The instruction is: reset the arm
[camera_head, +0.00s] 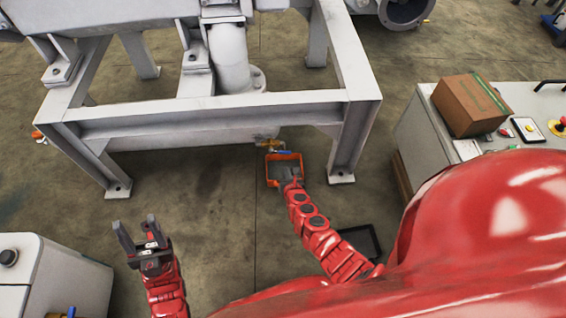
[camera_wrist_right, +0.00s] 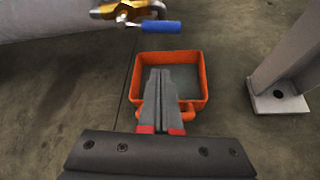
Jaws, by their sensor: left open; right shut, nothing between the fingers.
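My left gripper (camera_head: 138,240) is open and empty at the lower left of the head view, above the bare floor. My right gripper (camera_wrist_right: 160,73) is shut with nothing between its fingers. In the head view the right arm (camera_head: 314,228) reaches up from the lower right to an orange tray (camera_head: 269,171) below the grey machine frame. In the right wrist view the right fingers overlap the near part of the orange tray (camera_wrist_right: 203,72); whether they touch it I cannot tell.
A brass valve with a blue handle (camera_wrist_right: 160,27) is just beyond the tray. The grey frame (camera_head: 354,118) stands around this area. A cardboard box (camera_head: 468,106) sits on a cabinet at right. A white cabinet (camera_head: 70,285) is at lower left.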

